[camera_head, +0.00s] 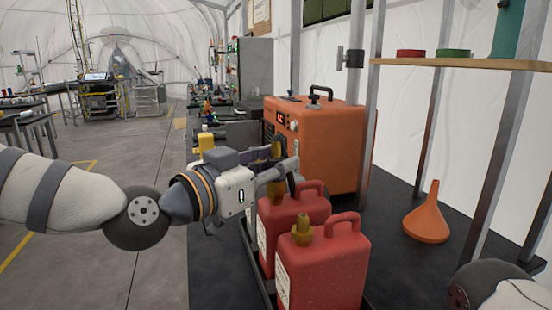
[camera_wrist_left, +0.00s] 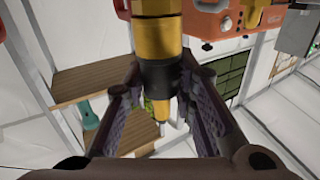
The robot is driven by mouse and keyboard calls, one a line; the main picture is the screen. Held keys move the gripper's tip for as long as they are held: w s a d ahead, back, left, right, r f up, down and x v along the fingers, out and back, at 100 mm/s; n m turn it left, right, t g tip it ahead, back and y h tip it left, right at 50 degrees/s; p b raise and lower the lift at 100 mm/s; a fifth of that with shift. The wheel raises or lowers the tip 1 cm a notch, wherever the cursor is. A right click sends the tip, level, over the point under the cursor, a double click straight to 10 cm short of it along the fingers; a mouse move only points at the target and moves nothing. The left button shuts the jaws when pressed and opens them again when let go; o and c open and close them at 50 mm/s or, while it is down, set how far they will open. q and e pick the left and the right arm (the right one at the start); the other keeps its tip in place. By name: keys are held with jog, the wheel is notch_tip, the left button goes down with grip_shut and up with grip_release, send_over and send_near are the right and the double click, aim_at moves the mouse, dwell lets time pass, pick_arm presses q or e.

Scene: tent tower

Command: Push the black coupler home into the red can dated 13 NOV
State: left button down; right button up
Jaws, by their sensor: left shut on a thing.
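My left gripper (camera_head: 284,172) is over the rear of two red cans. In the left wrist view its fingers are on either side of a black coupler (camera_wrist_left: 158,76), with brass-coloured parts (camera_wrist_left: 156,38) showing at both ends of it. The front red can (camera_head: 330,268) has a brass fitting on top. Pale labels show on the cans, but I cannot read a date. Whether the coupler is fully seated cannot be told.
An orange machine (camera_head: 330,140) with a display stands just behind the gripper. An orange funnel (camera_head: 427,218) sits on the dark bench to the right, with a wooden shelf (camera_head: 460,63) on metal posts above. Bench between cans and funnel is clear.

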pick_arm(q)
jog(key=c, duration=1.2)
grip_release()
jog(key=shift+c, duration=0.2)
jog(key=v, duration=1.2)
jog(key=shift+f, duration=0.1)
